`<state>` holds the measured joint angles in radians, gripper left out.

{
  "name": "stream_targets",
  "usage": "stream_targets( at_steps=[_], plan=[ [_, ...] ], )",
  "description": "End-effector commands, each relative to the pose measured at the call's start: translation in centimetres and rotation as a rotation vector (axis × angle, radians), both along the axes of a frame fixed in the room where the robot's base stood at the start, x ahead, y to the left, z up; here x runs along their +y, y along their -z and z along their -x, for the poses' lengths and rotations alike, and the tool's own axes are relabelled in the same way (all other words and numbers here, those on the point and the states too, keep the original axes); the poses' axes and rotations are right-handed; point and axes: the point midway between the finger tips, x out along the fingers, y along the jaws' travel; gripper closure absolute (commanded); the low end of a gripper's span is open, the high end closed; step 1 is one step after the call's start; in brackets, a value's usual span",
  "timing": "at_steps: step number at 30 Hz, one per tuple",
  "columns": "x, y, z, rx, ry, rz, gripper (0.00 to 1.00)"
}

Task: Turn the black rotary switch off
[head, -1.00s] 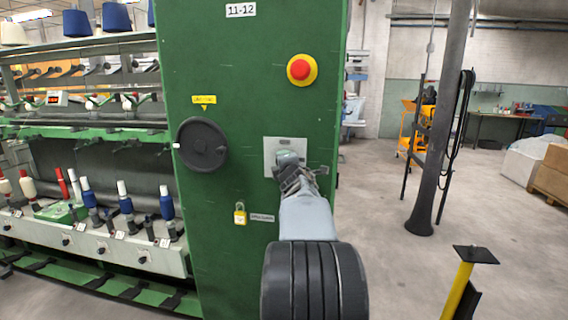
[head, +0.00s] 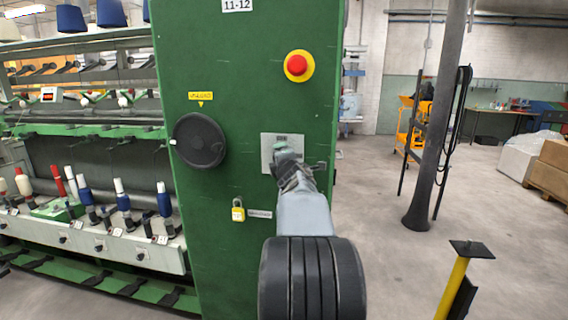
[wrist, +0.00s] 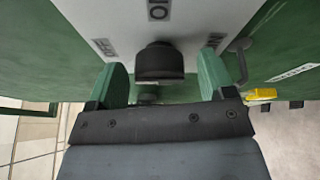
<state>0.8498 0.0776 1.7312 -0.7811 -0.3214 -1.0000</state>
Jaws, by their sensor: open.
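The black rotary switch (wrist: 160,62) stands out from a pale plate with printed labels around it in the wrist view. Its pointer direction cannot be made out. The same plate (head: 267,142) is on the green cabinet in the head view, where my gripper hides the switch. My gripper (wrist: 162,72) is open, with one green finger on each side of the switch. Gaps show between both fingers and the knob. In the head view my gripper (head: 288,164) is in front of the plate.
The green cabinet (head: 230,260) also carries a red button (head: 297,65), a black handwheel (head: 200,140) and a yellow padlock (head: 238,211). A handle (wrist: 238,60) is close to the right finger. A yellow post (head: 455,285) stands at right; open floor lies behind it.

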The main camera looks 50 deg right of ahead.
Motion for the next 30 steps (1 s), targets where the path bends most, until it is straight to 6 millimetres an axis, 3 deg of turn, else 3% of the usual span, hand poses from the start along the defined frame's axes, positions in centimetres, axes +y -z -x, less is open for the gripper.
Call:
stream_targets(
  at_steps=[5,18,30],
  plan=[
    [1.1,0.0,1.7,-0.001,0.002,0.002,0.24],
    [6.2,-0.3,8.7,-0.002,0.001,0.003,0.24],
    [8.0,-0.1,11.2,0.000,0.000,0.000,0.24]
  ],
)
